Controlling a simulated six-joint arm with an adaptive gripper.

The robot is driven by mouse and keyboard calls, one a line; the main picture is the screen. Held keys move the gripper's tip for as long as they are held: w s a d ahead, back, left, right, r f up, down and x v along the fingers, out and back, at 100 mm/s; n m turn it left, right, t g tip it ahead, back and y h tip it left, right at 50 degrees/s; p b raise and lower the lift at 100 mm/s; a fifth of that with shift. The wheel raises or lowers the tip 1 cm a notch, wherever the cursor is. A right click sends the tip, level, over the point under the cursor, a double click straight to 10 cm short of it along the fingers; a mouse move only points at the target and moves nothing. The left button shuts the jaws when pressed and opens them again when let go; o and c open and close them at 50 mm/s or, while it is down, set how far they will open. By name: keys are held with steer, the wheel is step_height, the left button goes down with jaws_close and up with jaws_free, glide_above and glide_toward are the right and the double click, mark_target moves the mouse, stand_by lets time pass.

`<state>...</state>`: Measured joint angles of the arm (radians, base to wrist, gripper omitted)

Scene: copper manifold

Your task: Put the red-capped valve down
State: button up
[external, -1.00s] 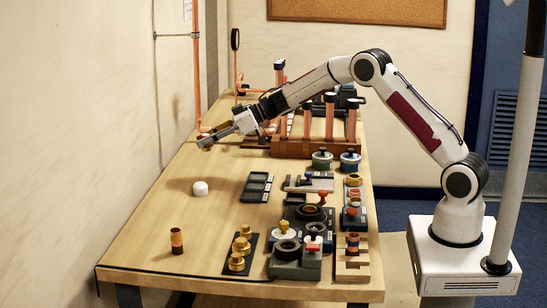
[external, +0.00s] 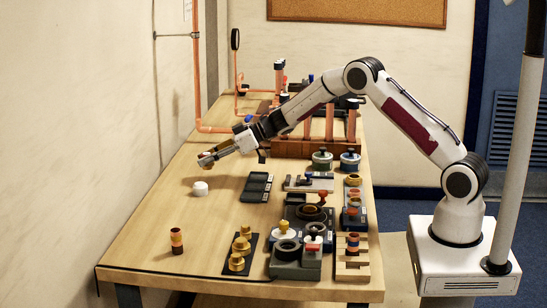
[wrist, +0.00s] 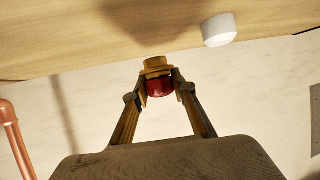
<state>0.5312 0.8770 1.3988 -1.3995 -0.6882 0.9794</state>
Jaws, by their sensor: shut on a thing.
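My gripper (external: 204,160) is over the left part of the wooden table, above and behind the white round piece. In the wrist view my gripper (wrist: 159,83) is shut on the red-capped valve (wrist: 157,65). The valve has a brass body and a dark red cap (wrist: 160,88) held between the fingertips. Its brass end points toward the table top. The valve appears held above the table, with a shadow on the wood beside it. In the external view the valve is small and mostly hidden by the fingers.
A white round piece (external: 200,188) stands on the table (external: 150,235) close to my gripper. A dark tray (external: 257,187) lies to its right. A copper and brass fitting (external: 177,240) stands near the front. Copper pipe (external: 197,80) runs along the left wall. Wood around the white piece is clear.

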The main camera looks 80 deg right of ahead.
mark_target(210, 166)
steer(key=shift+f, duration=1.8)
steer(key=shift+f, duration=0.15)
steer(key=o, duration=1.1)
steer(key=shift+o, duration=0.2)
steer(key=shift+s+d+r, duration=0.15)
steer(key=shift+s+r, duration=0.2)
steer(key=v, duration=1.1)
steer(key=shift+s, duration=0.15)
